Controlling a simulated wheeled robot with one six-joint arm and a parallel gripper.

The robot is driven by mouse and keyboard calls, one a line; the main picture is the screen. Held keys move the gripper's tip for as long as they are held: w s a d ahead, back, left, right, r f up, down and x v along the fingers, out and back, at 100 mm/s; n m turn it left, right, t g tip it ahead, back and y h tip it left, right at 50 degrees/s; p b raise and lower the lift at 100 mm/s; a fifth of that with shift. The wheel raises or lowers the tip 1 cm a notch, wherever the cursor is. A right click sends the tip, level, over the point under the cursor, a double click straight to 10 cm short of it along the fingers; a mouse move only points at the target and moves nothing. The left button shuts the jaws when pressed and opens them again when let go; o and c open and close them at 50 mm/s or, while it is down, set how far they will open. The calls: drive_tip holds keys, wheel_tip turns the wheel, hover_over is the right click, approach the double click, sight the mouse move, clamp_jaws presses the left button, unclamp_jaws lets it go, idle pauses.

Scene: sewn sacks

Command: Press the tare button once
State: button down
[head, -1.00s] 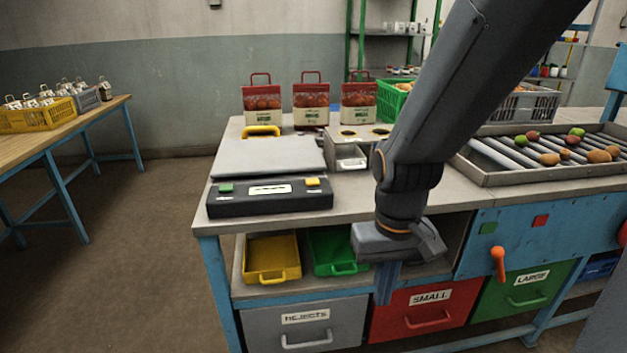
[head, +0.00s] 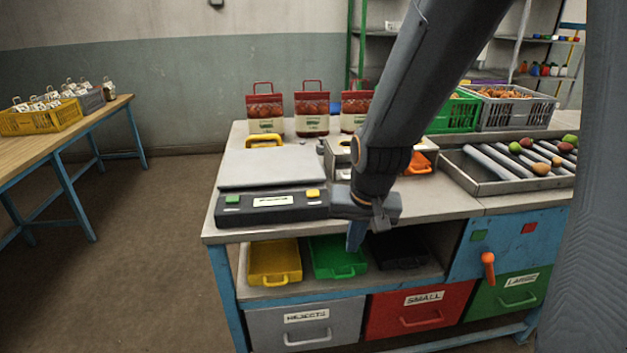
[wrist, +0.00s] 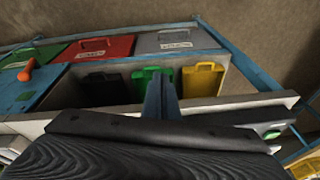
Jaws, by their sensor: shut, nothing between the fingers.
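The scale has a flat grey plate (head: 272,168) and a black front panel (head: 271,211) near the table's front left edge. A green button (head: 232,198) is at the panel's left and a yellow button (head: 313,193) at its right, with a white display between them. The small labels are too blurred to read. My gripper (head: 355,240) points down, shut and empty, just right of the panel and in front of the table edge. Its fingers also show in the wrist view (wrist: 162,95), over the open shelf. They appear apart from both buttons.
A yellow bin (head: 273,262) and a green bin (head: 337,257) sit on the shelf below, above a grey drawer (head: 307,325) and a red drawer (head: 418,310). An orange lever (head: 488,264) juts out at right. Red-topped sacks (head: 311,108) stand behind the scale.

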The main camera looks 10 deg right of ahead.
sight(314, 194)
drive_tip(key=w+a+r+m+t+p, duration=0.2)
drive_tip(key=w+a+r+t+p, duration=0.1)
drive_tip(key=w+r+p, duration=0.3)
drive_tip(key=w+a+r+m+t+p, duration=0.3)
drive_tip(key=w+r+p, duration=0.3)
drive_tip(key=w, duration=0.5)
wheel_tip(314, 194, up, 3)
drive_tip(key=shift+w+f+y, duration=0.15)
drive_tip(key=shift+w+y, duration=0.05)
drive_tip(key=shift+y, duration=0.1)
drive_tip(key=shift+f+b, duration=2.9)
drive_tip(key=shift+f, duration=1.5)
drive_tip(key=shift+f, duration=0.15)
drive_tip(key=shift+f+b, duration=0.3)
drive_tip(key=shift+f+b, duration=0.35)
drive_tip(key=shift+f, duration=0.1)
drive_tip(key=shift+r, duration=0.15)
drive_tip(key=shift+r+p, duration=0.6)
drive_tip(key=shift+r, duration=0.15)
